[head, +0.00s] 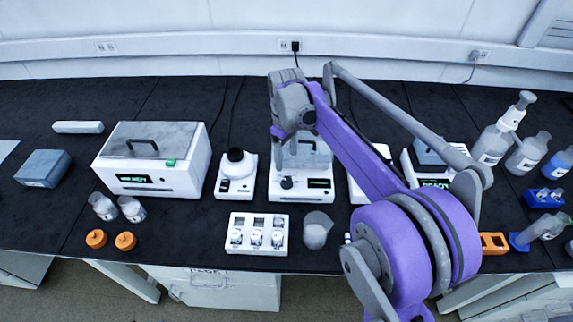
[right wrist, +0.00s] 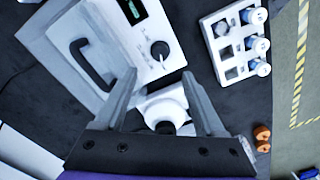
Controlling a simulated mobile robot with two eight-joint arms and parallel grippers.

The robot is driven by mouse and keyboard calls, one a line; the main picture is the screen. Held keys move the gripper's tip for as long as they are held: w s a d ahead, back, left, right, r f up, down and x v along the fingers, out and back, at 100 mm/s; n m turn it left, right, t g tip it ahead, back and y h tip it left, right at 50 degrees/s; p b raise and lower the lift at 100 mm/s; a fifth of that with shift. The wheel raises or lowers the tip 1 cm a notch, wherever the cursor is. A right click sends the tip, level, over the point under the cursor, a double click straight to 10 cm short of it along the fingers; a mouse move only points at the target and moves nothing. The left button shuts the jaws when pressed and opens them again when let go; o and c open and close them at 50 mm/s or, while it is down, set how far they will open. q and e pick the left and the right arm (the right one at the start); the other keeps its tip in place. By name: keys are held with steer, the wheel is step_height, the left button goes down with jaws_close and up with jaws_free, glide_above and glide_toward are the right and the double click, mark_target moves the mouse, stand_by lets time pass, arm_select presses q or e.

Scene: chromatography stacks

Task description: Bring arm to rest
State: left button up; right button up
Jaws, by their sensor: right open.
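My right arm comes in from the lower right in the head view and reaches over the middle of the bench. My right gripper (head: 290,112) is above the middle instruments; its fingertips are hard to make out there. In the right wrist view the right gripper (right wrist: 160,76) is open, with its two fingers apart and nothing held between them. Below the fingers are a white box with a black handle (right wrist: 92,62) and knob, and a small white device with a round dark top (right wrist: 165,112). My left gripper is not in view.
A white vial rack (head: 258,219) stands at the bench's front middle, beside a beaker (head: 317,230). A large white instrument (head: 150,183) stands left, near two orange caps (head: 96,238). Bottles (head: 490,142) crowd the right end. Bare black bench (head: 60,100) shows at back left.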

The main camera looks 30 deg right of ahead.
steer(key=shift+r, duration=0.65)
steer(key=s+a+f+m+t+p, duration=0.1)
steer(key=s+a, duration=0.4)
steer(key=s, duration=0.6)
steer(key=s+a+f+m+t+p, duration=0.1)
steer(key=s+a+m+t+p, duration=0.3)
steer(key=s, duration=0.6)
steer(key=shift+s+a+f, duration=0.2)
steer(key=shift+s+a, duration=0.15)
steer(key=shift+a, duration=0.35)
